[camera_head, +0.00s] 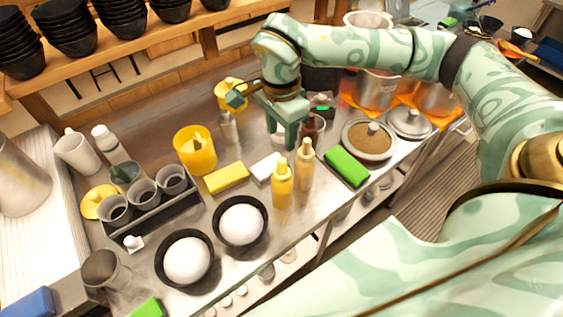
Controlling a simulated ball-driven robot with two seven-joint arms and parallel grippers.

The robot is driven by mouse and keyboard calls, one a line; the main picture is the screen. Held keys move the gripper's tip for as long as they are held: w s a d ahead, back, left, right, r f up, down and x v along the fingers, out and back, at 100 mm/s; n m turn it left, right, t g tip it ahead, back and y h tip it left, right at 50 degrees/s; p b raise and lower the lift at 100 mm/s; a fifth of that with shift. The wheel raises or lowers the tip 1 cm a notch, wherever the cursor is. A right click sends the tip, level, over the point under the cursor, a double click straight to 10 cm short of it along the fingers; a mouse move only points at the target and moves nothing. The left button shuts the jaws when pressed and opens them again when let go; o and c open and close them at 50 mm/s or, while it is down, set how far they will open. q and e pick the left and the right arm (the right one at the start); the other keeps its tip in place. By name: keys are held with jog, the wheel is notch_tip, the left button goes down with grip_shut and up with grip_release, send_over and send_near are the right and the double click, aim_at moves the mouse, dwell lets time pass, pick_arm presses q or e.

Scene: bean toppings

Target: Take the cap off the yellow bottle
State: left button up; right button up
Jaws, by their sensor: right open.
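The yellow bottle (282,190) stands upright near the front edge of the steel counter. Its pointed cap (283,167) is on top. My right gripper (283,143) points down just behind the yellow bottle in the picture. Its fingers are apart and I see nothing held between them. A gap shows between the fingertips and the cap, though the depth is hard to judge. A tan bottle (304,168) stands upright close to the right of the yellow bottle. My left gripper does not show.
A green block (347,167) lies right of the bottles; a yellow block (226,178) and a white block (266,168) lie left. A dark red bottle (312,130) stands behind. Two dark bowls with white contents, one a bowl (262,238), sit at the front left.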

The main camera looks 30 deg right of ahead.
aim_at(281, 160)
jog(key=f, duration=0.3)
jog(key=shift+w+f, duration=0.25)
jog(key=shift+w, duration=0.05)
jog(key=shift+s+f, duration=0.2)
jog(key=shift+f, duration=0.15)
notch_tip(281, 160, down, 4)
jog(key=shift+f, duration=0.25)
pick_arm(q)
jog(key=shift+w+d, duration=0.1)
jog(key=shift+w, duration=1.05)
pick_arm(e)
jog(key=c, duration=0.8)
